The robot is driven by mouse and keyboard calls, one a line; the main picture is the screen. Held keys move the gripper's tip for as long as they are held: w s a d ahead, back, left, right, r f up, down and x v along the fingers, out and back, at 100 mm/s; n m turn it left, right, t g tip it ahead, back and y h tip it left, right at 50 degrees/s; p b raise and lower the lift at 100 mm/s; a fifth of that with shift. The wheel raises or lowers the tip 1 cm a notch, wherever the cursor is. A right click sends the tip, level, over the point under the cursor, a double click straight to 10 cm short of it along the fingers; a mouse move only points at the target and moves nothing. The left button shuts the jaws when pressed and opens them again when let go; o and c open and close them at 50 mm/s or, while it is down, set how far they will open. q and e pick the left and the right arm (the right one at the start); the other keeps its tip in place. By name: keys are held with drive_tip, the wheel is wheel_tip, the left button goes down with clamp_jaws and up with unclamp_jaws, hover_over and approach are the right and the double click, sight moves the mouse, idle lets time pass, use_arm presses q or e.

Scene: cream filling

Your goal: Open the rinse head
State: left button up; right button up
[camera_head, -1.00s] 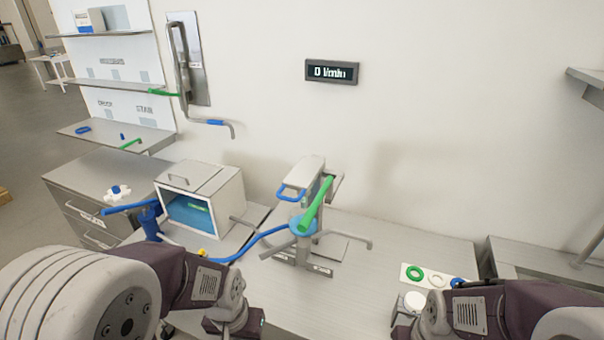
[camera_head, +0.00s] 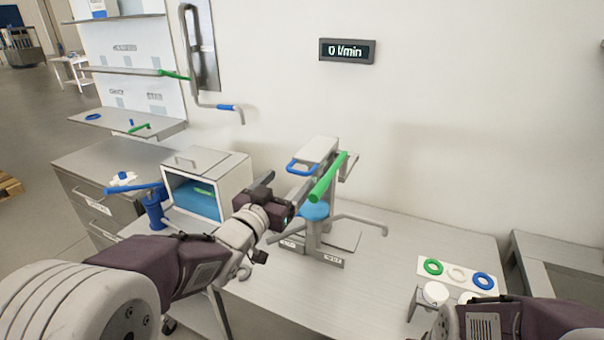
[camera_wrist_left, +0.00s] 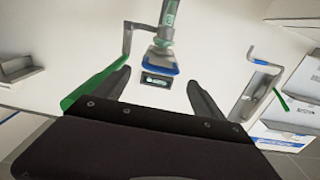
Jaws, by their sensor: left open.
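The rinse station (camera_head: 318,150) stands on the bench in the middle of the head view, with a grey upper body, a blue loop handle (camera_head: 301,167) and a long green lever (camera_head: 328,178) slanting up to the right. A blue round part (camera_head: 314,211) sits below the lever. My left gripper (camera_head: 286,188) is open just left of the station, close to the lever. In the left wrist view, the fingers are apart with nothing between them; a green bar (camera_wrist_left: 95,88) lies beside the left finger and a blue-edged part (camera_wrist_left: 163,67) shows beyond. My right gripper is not visible.
Colored rings (camera_head: 457,273) lie at the right of the bench. A flow display (camera_head: 347,50) reads 0 l/min.

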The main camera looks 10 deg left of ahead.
sight(296, 173)
use_arm(q)
drive_tip(key=p+x, duration=0.1)
drive_tip(key=x, duration=0.7)
drive_tip(key=shift+a+p, duration=0.1)
drive_tip(key=shift+p, duration=0.3)
drive_tip(key=shift+w, duration=0.45)
